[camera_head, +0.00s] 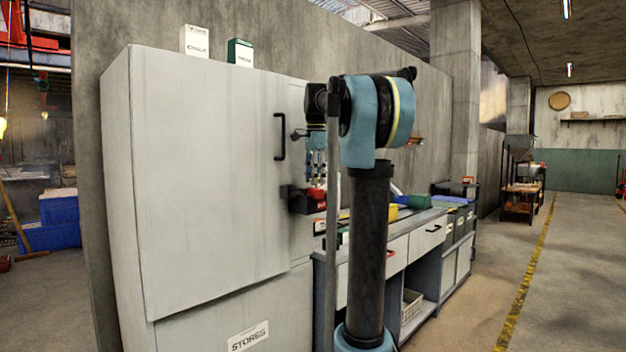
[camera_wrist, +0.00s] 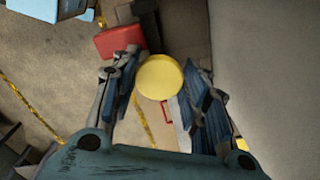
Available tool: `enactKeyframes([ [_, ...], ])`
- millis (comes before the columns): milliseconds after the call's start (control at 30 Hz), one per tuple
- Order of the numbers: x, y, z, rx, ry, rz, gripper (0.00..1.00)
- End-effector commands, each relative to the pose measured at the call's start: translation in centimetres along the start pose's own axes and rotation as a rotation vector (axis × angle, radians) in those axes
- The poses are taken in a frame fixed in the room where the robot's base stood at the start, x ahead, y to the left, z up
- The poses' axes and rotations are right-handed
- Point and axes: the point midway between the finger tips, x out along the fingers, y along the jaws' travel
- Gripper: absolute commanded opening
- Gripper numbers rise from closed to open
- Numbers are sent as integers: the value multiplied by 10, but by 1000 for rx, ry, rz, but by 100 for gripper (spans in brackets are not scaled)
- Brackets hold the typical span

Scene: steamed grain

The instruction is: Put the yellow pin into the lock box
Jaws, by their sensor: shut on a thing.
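My gripper (camera_wrist: 157,85) is shut on the yellow pin (camera_wrist: 160,77), which shows as a round yellow disc between the fingertips in the wrist view. In the head view my gripper (camera_head: 316,168) points down beside the tall cabinet's right edge; the pin cannot be made out there. A red box (camera_wrist: 120,40) with a dark part beside it lies past the fingertips in the wrist view. It also shows in the head view (camera_head: 310,201), just below my gripper. It may be the lock box; no opening in it can be made out.
A tall grey cabinet (camera_head: 210,170) with a black handle stands close on the left. A workbench (camera_head: 400,240) with drawers and coloured bins runs behind my arm. A yellow bin (camera_head: 411,201) sits on it. The aisle floor on the right is open.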

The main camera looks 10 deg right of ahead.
Motion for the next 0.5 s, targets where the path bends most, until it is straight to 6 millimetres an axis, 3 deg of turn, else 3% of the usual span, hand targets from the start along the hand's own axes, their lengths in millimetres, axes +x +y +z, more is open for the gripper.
enactKeyframes([
  [500,0,0,4,-2,1,0,14],
])
